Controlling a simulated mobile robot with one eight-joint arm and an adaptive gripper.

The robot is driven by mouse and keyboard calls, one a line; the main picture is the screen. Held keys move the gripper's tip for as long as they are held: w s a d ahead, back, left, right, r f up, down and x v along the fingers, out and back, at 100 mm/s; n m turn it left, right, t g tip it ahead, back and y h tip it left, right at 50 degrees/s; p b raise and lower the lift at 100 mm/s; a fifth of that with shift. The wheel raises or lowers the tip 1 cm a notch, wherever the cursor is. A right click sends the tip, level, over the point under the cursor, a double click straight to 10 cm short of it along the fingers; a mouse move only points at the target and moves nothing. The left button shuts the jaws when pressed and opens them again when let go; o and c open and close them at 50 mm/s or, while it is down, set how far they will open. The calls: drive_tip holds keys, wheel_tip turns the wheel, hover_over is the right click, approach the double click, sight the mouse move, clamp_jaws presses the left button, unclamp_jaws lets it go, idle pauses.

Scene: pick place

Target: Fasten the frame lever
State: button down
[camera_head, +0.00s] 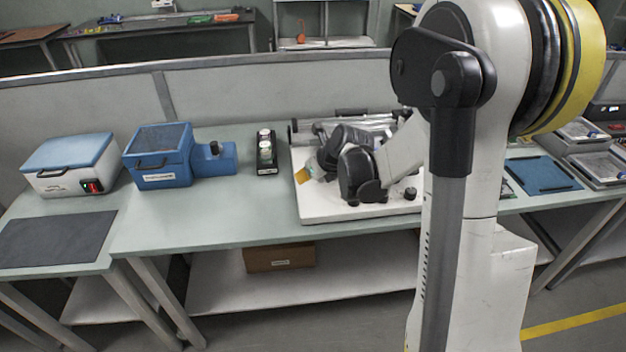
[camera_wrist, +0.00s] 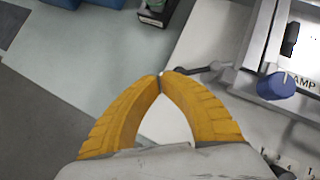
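My gripper (camera_wrist: 161,77) has yellow ribbed fingers whose tips meet in the wrist view, with an open arch behind them. Nothing is clearly held between the tips. A thin dark lever (camera_wrist: 196,70) on the metal frame (camera_wrist: 255,50) starts right beside the right fingertip; whether they touch, I cannot tell. In the head view, a yellow finger (camera_head: 302,175) shows over the left part of a white board (camera_head: 320,212), and my arm hides much of the frame.
A blue knob (camera_wrist: 276,86) sits on the frame beside partly visible lettering. A black holder with round items (camera_head: 266,152) stands left of the board. Farther left are a blue box (camera_head: 160,165) and a white box with a blue lid (camera_head: 70,165). The bench front between them is clear.

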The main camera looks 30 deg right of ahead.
drive_tip(key=shift+w+a, duration=0.2)
drive_tip(key=shift+w, duration=0.5)
drive_tip(key=shift+w+a, duration=0.15)
drive_tip(key=shift+w, duration=0.5)
drive_tip(key=shift+d, duration=0.2)
drive_tip(key=shift+d, duration=0.45)
drive_tip(key=shift+d, duration=0.1)
